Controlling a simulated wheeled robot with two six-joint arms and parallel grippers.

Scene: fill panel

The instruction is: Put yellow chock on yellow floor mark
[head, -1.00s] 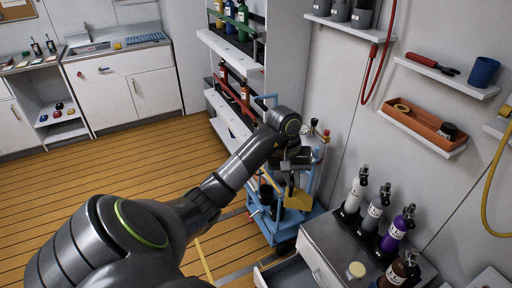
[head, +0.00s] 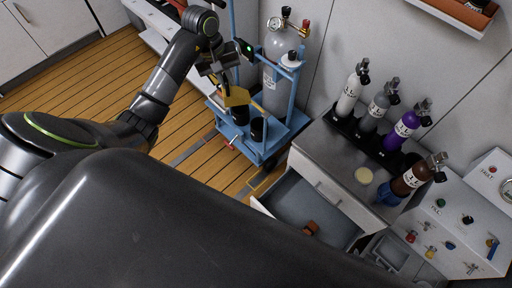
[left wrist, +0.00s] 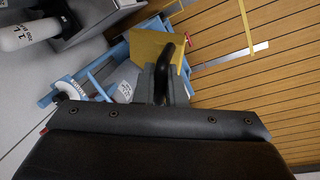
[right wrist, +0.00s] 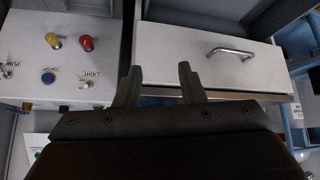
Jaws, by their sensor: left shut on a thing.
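My left gripper (head: 228,72) is shut on the yellow chock (head: 236,97), held up in front of the blue cart. In the left wrist view the chock (left wrist: 152,46) shows a flat yellow face and a black handle between the fingers. Yellow floor mark lines (head: 262,182) show on the wood floor between the cart and the open drawer. A yellow line also shows in the left wrist view (left wrist: 245,25), apart from the chock. My right gripper (right wrist: 158,84) is open and empty before a drawer front with a metal handle; it is not seen in the head view.
The blue cart (head: 236,134) carries a grey gas cylinder (head: 280,70). An open drawer (head: 300,205) juts out from a grey cabinet with several bottles on top. A panel with knobs (head: 455,230) stands at right. Wood floor is open at left.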

